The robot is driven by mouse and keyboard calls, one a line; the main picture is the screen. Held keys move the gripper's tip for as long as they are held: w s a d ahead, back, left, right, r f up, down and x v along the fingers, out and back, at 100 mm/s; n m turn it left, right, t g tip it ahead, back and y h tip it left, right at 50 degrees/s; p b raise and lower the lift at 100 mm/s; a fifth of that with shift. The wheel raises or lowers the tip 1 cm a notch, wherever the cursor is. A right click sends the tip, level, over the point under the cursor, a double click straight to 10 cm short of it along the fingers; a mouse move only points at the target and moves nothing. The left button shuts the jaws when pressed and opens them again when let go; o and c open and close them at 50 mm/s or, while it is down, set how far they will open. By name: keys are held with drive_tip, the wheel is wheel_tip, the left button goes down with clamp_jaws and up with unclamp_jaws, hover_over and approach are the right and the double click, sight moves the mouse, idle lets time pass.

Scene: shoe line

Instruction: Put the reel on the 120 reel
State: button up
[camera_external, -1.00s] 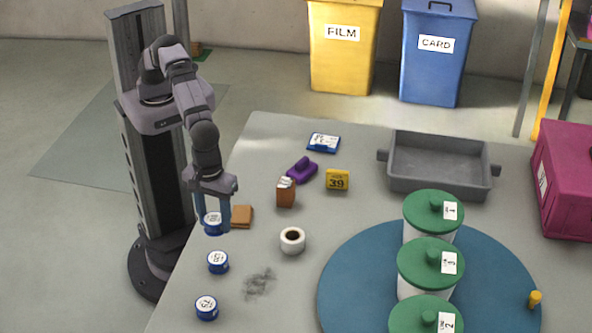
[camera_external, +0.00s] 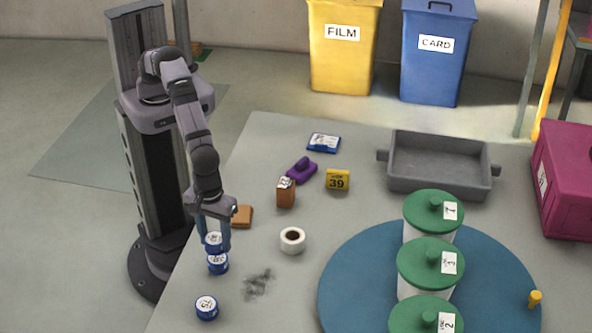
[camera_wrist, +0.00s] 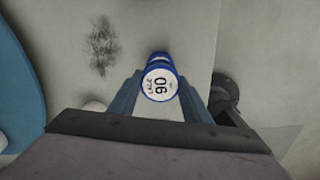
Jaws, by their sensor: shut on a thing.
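My gripper (camera_external: 215,246) is shut on a blue reel (camera_external: 213,239) with a white top. In the wrist view the held reel (camera_wrist: 159,85) reads "LACE 90" and sits upright between the fingers. A second blue reel (camera_external: 217,264) stands on the table directly below it in the outside view; its number is too small to read surely. Its blue edge (camera_wrist: 158,58) shows just beyond the held reel in the wrist view. I cannot tell whether the two touch. A third blue reel (camera_external: 206,308) stands apart, nearer the front edge, its label also unclear.
A white roll (camera_external: 292,240) stands right of the reels, with a dark smudge below it. A brown block (camera_external: 242,216) lies just behind my gripper. A blue turntable (camera_external: 345,285) with green-lidded tubs is further right. The table's left edge is close to the reels.

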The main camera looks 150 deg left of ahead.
sight(216, 247)
drive_tip(key=shift+f, duration=1.65)
drive_tip(key=shift+f, duration=0.15)
drive_tip(key=o, duration=1.1)
drive_tip(key=shift+c, duration=0.2)
